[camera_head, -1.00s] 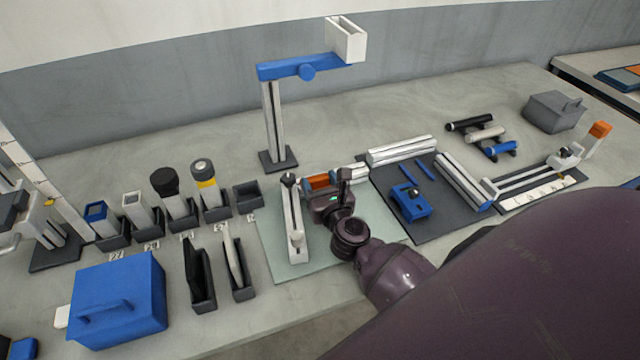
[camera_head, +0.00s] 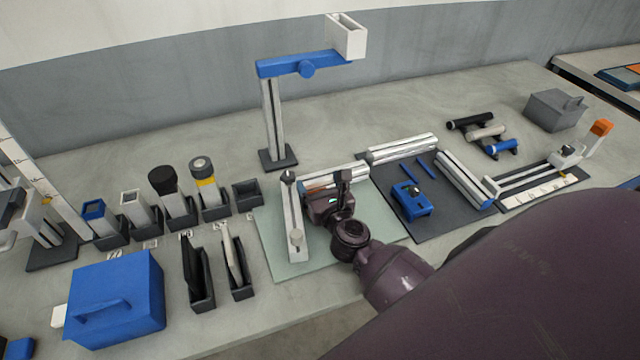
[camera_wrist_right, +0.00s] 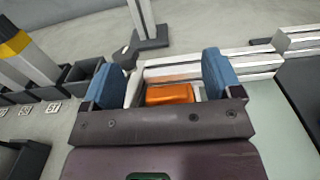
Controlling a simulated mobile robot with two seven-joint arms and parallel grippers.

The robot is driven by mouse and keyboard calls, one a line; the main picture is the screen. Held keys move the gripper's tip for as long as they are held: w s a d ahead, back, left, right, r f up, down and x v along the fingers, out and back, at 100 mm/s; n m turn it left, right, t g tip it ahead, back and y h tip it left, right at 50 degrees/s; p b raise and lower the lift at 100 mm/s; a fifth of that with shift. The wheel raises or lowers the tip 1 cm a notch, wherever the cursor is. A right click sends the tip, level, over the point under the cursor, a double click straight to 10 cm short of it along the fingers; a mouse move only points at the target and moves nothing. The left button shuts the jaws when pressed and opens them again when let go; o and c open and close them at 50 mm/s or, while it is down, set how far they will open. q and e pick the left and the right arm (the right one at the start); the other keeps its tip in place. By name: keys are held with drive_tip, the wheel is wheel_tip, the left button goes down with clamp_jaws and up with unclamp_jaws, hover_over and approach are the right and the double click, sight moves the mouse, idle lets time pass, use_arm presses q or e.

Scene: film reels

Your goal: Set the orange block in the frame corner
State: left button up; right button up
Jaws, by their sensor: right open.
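The orange block (camera_wrist_right: 170,93) lies low against the long silver rail (camera_wrist_right: 190,64) in the right wrist view. In the head view only an orange sliver (camera_head: 314,186) shows behind my right gripper. The frame corner is where the back rail (camera_head: 345,175) meets the side rail (camera_head: 293,225) on a pale green mat (camera_head: 270,262). My right gripper (camera_head: 335,197) is open; in the wrist view its blue fingers (camera_wrist_right: 163,78) stand on either side of the block, with gaps showing. The block's exact contact with the side rail is hidden. My left gripper is not in view.
A blue-armed stand (camera_head: 277,125) rises behind the mat. Several holders with tubes (camera_head: 170,200) stand to the left, behind a blue box (camera_head: 118,300). A dark mat (camera_head: 445,228) with a blue tool (camera_head: 411,199) lies to the right. The mat's front is clear.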

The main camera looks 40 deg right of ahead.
drive_tip(key=shift+r+p, duration=0.35)
drive_tip(key=shift+r, duration=0.1)
drive_tip(key=shift+r+p, duration=0.3)
drive_tip(key=shift+r, duration=0.1)
drive_tip(key=b+v, duration=0.2)
drive_tip(key=v, duration=1)
drive_tip(key=shift+f, duration=0.25)
